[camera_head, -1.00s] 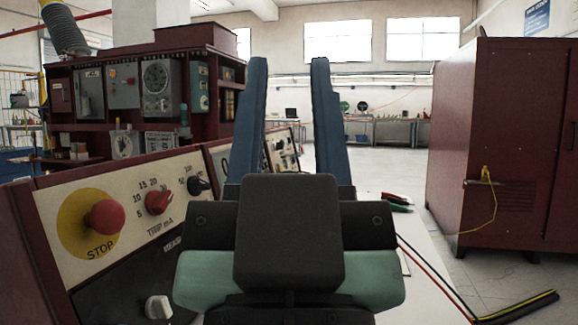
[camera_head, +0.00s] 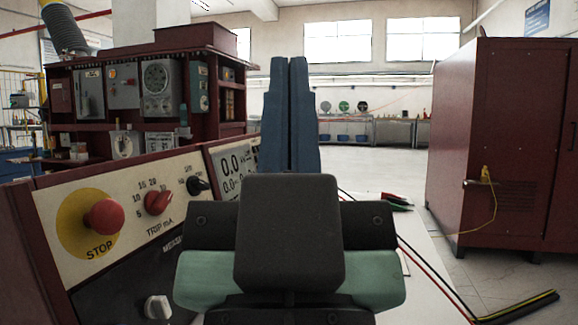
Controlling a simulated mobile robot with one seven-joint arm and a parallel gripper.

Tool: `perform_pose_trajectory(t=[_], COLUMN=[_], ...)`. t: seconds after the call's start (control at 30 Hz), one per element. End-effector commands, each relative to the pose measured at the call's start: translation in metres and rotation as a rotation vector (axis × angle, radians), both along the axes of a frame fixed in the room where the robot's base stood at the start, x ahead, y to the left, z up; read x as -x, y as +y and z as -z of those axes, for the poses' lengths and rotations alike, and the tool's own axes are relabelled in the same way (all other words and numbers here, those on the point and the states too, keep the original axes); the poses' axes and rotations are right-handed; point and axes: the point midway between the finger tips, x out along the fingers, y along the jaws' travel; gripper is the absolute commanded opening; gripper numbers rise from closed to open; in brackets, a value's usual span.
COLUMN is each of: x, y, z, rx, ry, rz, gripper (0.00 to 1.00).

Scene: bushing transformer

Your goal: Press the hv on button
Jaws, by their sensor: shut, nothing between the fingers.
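My gripper (camera_head: 288,62) is in the middle of the view, with its two blue fingers closed together and nothing between them. It points forward and away, above the right side of the sloped control panel (camera_head: 60,194). The panel shows a red STOP button (camera_head: 104,217) on a yellow disc, a red TRIP mA knob (camera_head: 158,202), a black knob (camera_head: 198,186), a white knob (camera_head: 158,307) and a digital display (camera_head: 232,163). I cannot make out an hv on button; my gripper hides part of the panel's far end.
A dark red cabinet (camera_head: 500,140) stands on the right. A dark red instrument rack (camera_head: 150,95) stands behind the panel. Red and black cables and clips (camera_head: 396,201) lie on the pale surface right of my gripper. Open floor (camera_head: 385,168) lies beyond.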

Motion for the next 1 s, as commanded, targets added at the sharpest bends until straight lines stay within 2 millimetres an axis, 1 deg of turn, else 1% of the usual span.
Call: perform_pose_trajectory(t=[0.77, 0.87, 0.97, 1.0], x=[0.000, 0.000, 0.000, 0.000], y=[0.000, 0.000, 0.000, 0.000], z=[0.000, -0.005, -0.017, -0.025], rx=[0.000, 0.000, 0.000, 0.000], ry=[0.000, 0.000, 0.000, 0.000], rz=[0.000, 0.000, 0.000, 0.000], gripper=[0.00, 0.00, 0.00, 0.00])
